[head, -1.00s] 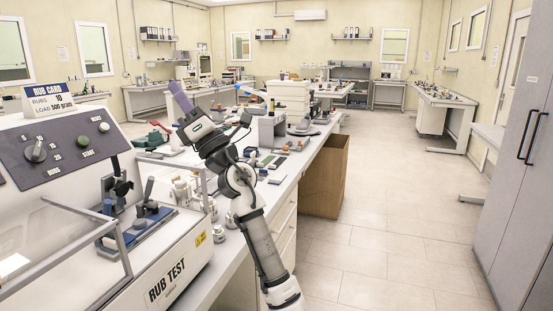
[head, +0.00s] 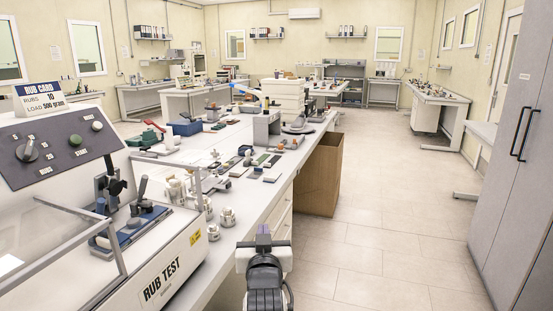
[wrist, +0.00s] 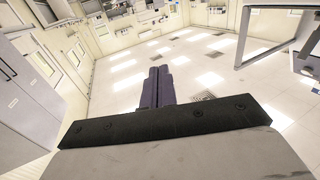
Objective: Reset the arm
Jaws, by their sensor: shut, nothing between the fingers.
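My gripper (head: 263,236) is at the bottom middle of the head view, beside the front edge of the long white bench (head: 225,262). Its purple fingers point away from my body. In the wrist view the two fingers (wrist: 158,82) lie side by side, pressed together with nothing between them. The fingertips are over open floor and touch nothing. Most of my arm is out of the frame below.
The rub test machine (head: 165,262) stands on the bench at the left, with small metal cylinders (head: 227,217) beside it. A cardboard box (head: 320,175) stands on the floor at the bench. A grey cabinet (head: 520,160) is at the right. The floor between (head: 400,240) is clear.

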